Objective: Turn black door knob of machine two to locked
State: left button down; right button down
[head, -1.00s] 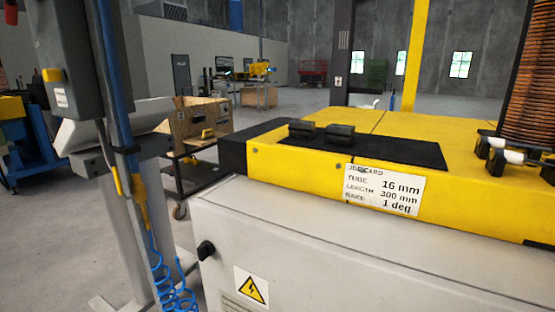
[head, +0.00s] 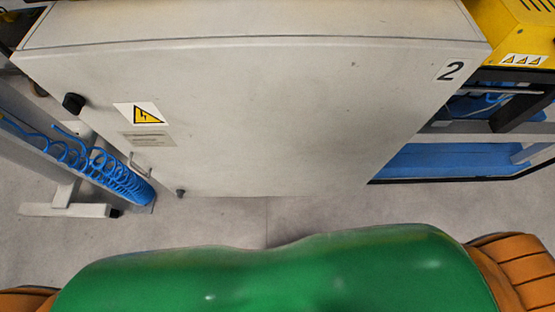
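The black door knob (head: 74,103) sits near the left edge of the grey cabinet door of machine two (head: 270,110). The door carries a "2" label (head: 451,71) at its upper right and appears shut. The knob is small in the head view, and I cannot tell whether it is at locked or unlocked. Neither of my grippers shows in the head view.
A coiled blue air hose (head: 105,172) hangs by a grey post at the left, close to the knob. A warning sign (head: 142,114) is on the door. A blue-lined frame (head: 450,160) stands at the right. Bare floor (head: 270,215) lies in front of the cabinet.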

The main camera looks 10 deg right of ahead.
aim_at(74, 102)
jog(key=k+l+u, duration=0.1)
jog(key=u, duration=1.25)
